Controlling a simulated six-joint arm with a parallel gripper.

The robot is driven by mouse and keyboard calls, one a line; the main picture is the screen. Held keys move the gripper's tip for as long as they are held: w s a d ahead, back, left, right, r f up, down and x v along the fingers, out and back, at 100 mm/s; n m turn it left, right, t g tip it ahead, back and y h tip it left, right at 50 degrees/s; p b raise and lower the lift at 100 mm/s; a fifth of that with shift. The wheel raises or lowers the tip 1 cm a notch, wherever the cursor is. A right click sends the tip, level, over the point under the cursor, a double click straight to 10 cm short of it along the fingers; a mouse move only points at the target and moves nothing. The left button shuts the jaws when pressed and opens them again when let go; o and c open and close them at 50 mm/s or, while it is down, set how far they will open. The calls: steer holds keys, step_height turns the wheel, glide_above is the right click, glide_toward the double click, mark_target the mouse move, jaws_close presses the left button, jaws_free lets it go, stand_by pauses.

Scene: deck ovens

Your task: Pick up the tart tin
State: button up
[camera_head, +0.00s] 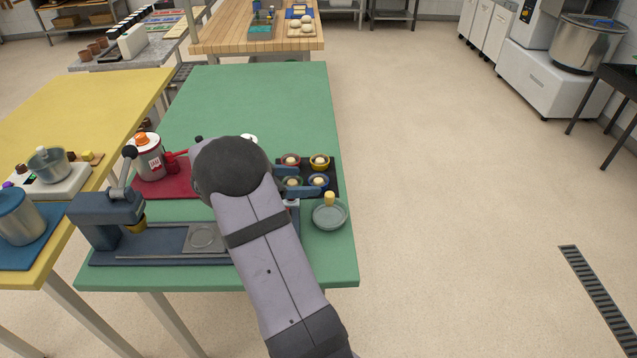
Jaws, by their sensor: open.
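Small round tart tins with pale filling sit on a dark tray (335,172) at the right of the green table. A reddish tin (290,160) is at the back left and a yellow tin (319,163) at the back right. A greenish tin (292,184) is at the front left and a blue tin (318,182) at the front right. My gripper (309,181) is open, its blue-grey fingers over the tray's front row. I cannot tell how high they are or whether they touch a tin. My arm hides the tray's left side.
A blue press (95,222) with a yellow tin (136,228) is at left. A red-labelled jam pot (149,160) stands on a red mat. The green table's back (255,95) is clear.

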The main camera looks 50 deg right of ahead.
mark_target(325, 180)
steer(key=shift+p+x, duration=1.05)
steer(key=shift+x, duration=0.95)
steer(key=shift+w+d+f, duration=0.1)
steer(key=shift+d+f, duration=0.25)
steer(key=shift+d, duration=0.3)
steer(key=c, duration=1.1)
